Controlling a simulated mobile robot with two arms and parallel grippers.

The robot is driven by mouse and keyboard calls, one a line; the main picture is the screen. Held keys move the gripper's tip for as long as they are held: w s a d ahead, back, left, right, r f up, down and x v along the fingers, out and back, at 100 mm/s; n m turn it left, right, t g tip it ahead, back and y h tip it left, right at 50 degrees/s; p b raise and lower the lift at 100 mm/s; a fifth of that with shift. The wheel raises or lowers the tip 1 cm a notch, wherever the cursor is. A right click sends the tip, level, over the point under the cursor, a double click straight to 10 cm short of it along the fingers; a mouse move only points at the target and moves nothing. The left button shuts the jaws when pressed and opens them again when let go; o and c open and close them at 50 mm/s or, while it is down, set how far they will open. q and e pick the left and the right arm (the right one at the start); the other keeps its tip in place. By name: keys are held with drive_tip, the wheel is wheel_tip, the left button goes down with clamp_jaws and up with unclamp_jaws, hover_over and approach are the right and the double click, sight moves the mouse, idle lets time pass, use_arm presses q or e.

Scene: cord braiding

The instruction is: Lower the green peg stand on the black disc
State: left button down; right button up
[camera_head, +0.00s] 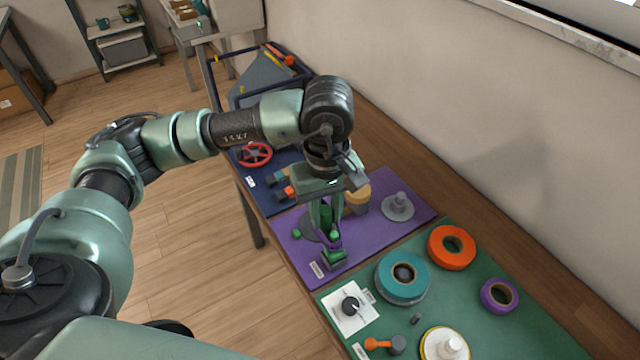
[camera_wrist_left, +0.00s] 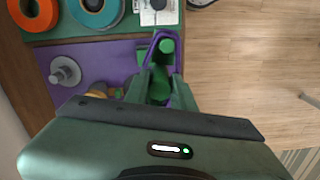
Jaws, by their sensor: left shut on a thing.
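My left gripper (camera_head: 326,222) points down over the purple mat (camera_head: 385,228) and is shut on the green peg stand (camera_head: 326,214). In the left wrist view, the peg stand (camera_wrist_left: 159,84) shows as a green upright between the fingers of my left gripper (camera_wrist_left: 160,76). A purple band shows close around the fingers there. A dark disc (camera_head: 307,232) lies on the mat below and behind the gripper, largely covered by it. I cannot tell whether the stand touches the disc. My right gripper is not in view.
A grey disc with a post (camera_head: 398,206) and a tan round piece (camera_head: 357,198) stand close by. The green mat (camera_head: 500,325) holds a teal ring (camera_head: 402,277), an orange ring (camera_head: 452,247) and a purple ring (camera_head: 499,295). A red handwheel (camera_head: 254,154) stands behind.

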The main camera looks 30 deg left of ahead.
use_arm(q)
drive_tip(key=n, duration=0.2)
drive_tip(key=w+n, duration=0.1)
drive_tip(key=n, duration=0.1)
drive_tip(key=w+n, duration=0.1)
drive_tip(key=n, duration=0.1)
drive_tip(key=shift+f+n, duration=0.2)
drive_tip(key=shift+n, duration=0.2)
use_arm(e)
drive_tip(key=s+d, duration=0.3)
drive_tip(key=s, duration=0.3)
use_arm(q)
drive_tip(key=w+a+f+n+b, duration=0.1)
drive_tip(key=w+a+f+n, duration=0.1)
drive_tip(key=n, duration=0.8)
drive_tip(key=w+a+f+n+b, duration=0.1)
drive_tip(key=w+a+f+n, duration=0.1)
drive_tip(key=f+n, duration=0.5)
drive_tip(key=w+a+f+n+b, duration=0.1)
drive_tip(key=w+a+f+n, duration=0.2)
drive_tip(key=n, duration=1.1)
drive_tip(key=shift+w+f+n, duration=0.4)
drive_tip(key=shift+w+f, duration=0.45)
drive_tip(key=shift+f, duration=0.3)
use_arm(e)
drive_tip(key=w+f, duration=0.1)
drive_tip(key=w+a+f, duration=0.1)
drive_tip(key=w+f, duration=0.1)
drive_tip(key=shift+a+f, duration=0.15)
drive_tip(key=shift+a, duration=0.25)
